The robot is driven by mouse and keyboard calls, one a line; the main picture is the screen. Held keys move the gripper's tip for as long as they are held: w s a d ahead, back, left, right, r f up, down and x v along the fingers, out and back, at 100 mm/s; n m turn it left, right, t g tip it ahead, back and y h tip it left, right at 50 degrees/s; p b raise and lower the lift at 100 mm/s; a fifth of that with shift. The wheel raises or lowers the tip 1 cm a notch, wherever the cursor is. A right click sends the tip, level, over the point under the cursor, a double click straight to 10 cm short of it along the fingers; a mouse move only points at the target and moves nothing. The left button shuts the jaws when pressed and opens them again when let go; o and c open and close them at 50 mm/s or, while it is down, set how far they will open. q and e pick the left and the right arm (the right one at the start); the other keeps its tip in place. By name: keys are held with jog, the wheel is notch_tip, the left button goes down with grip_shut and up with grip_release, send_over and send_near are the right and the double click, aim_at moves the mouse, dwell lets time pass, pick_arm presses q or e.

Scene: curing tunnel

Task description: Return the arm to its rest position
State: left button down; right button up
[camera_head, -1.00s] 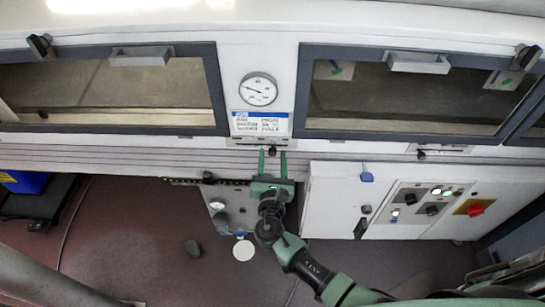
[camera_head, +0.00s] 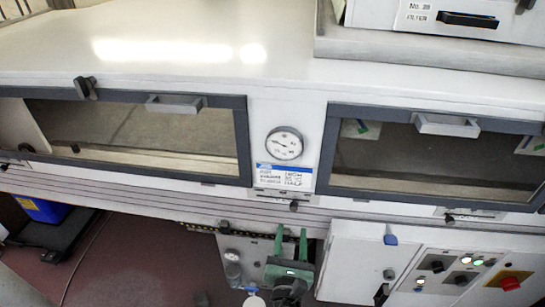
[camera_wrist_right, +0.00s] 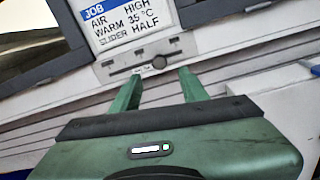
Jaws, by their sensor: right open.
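My right gripper (camera_head: 291,246) is green, with two parallel fingers apart and nothing between them. In the head view it is at the bottom centre, below the gauge and the job label, in front of the white tunnel's ribbed lower face. In the right wrist view the open fingers (camera_wrist_right: 158,90) point up at a slider (camera_wrist_right: 147,65) with a dark knob under the job label (camera_wrist_right: 122,18). The fingertips look close below the slider; I cannot tell whether they touch the panel. The label reads air high, warm 35 °C, slider half. My left gripper is not in view.
A round gauge (camera_head: 284,144) sits between two dark-framed windows. A white control cabinet (camera_head: 355,262) with lit buttons and a red switch (camera_head: 510,283) stands close to the right of the gripper. A blue box (camera_head: 42,209) is at the left. Open floor (camera_head: 110,265) shows at lower left.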

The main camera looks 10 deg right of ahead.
jog(key=s+d+f+m+g+y, duration=0.1)
jog(key=s+d+f+m+g, duration=0.3)
jog(key=f, duration=0.7)
jog(key=s+f+m+g+y, duration=0.1)
jog(key=s+f+m+g, duration=0.3)
jog(key=f, duration=0.6)
jog(key=s+d+f+m+g, duration=0.2)
jog(key=s+f, duration=0.4)
jog(key=f, duration=0.5)
jog(key=s+d+f+m+g+y, duration=0.1)
jog(key=s+d+f+m+g, duration=0.1)
jog(key=s+f+m, duration=0.3)
jog(key=s+d+f+m+g, duration=0.2)
jog(key=s+f+m, duration=0.3)
jog(key=s, duration=0.9)
jog(key=s+d+f+m+g+y, duration=0.1)
jog(key=s+d+f+m+g, duration=0.1)
jog(key=s+f+m, duration=0.3)
jog(key=s+m, duration=0.3)
jog(key=s, duration=0.2)
jog(key=shift+s+m+y, duration=0.15)
jog(key=shift+m+y, duration=0.15)
jog(key=shift+m, duration=0.1)
dwell(0.4)
